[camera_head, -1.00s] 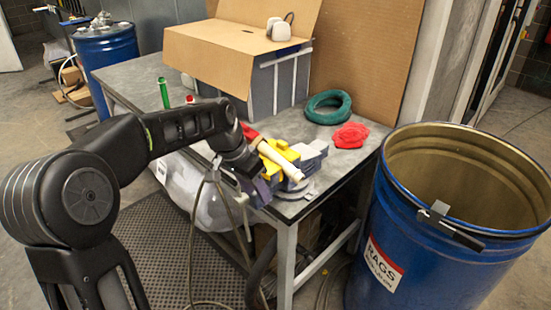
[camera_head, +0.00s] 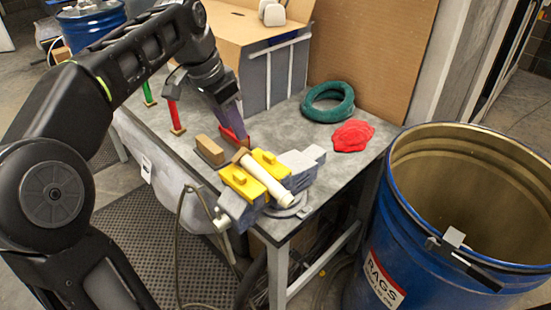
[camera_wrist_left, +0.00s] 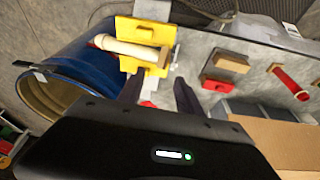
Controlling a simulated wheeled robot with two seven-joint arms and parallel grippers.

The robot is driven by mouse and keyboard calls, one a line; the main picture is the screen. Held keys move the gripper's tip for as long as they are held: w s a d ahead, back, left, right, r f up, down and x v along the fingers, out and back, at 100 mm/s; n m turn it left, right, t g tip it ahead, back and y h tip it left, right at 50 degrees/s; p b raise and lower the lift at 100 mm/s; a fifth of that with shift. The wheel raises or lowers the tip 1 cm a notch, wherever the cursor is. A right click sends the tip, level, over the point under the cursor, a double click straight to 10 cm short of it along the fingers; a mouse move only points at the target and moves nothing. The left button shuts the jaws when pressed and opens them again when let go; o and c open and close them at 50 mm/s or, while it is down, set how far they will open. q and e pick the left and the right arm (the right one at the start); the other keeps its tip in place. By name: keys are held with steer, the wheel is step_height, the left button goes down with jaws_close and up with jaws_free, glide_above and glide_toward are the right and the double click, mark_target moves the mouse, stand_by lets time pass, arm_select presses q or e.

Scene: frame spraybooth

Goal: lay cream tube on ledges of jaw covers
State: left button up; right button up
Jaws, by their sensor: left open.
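The cream tube (camera_head: 265,174) lies lengthwise between the two yellow jaw covers (camera_head: 239,183) on the blue-grey vise (camera_head: 301,162). Its far end looks brownish. In the wrist view the tube (camera_wrist_left: 128,48) runs between the yellow covers (camera_wrist_left: 143,31), sticking out past one side. Whether it bears evenly on both ledges cannot be told. My left gripper (camera_head: 237,140) is open and empty, behind the tube's far end and apart from it. In the wrist view its two fingers (camera_wrist_left: 157,93) are spread, with the tube beyond them. My right gripper is not in view.
A brown block (camera_head: 209,149) sits left of the vise; red and green handled tools (camera_head: 173,115) stand behind it. A cardboard box (camera_head: 236,30), green hose coil (camera_head: 329,103) and red rag (camera_head: 352,135) are at the back. A blue drum (camera_head: 400,215) stands right of the bench.

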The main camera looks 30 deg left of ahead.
mark_target(244, 148)
arm_select(q)
steer(key=shift+x, duration=0.95)
steer(key=shift+f, duration=0.1)
steer(key=p+x, duration=0.1)
steer(key=x, duration=0.4)
steer(key=shift+w, duration=0.1)
steer(key=shift+c, duration=0.4)
jaws_close()
stand_by(1.2)
